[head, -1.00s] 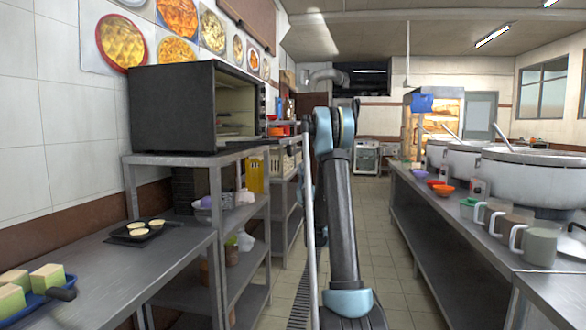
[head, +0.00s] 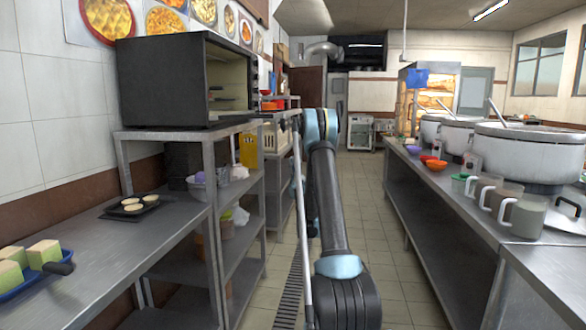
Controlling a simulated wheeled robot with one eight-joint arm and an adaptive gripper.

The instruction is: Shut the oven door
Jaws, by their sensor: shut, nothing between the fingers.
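The oven (head: 160,82) is a black box on a metal rack at the left. Its front faces right, toward the aisle, and is open, with the pale inside and racks showing. I cannot clearly make out its door from this angle. My arm rises in the middle of the picture, to the right of the oven and apart from it. My gripper cannot be made out; the arm's upper joints appear to hide it.
The metal rack (head: 212,170) carries the oven. A steel counter (head: 150,250) at the near left holds a black tray and a blue tray. At the right, a long counter (head: 455,215) bears large pots and mugs. The tiled aisle (head: 375,240) between is clear.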

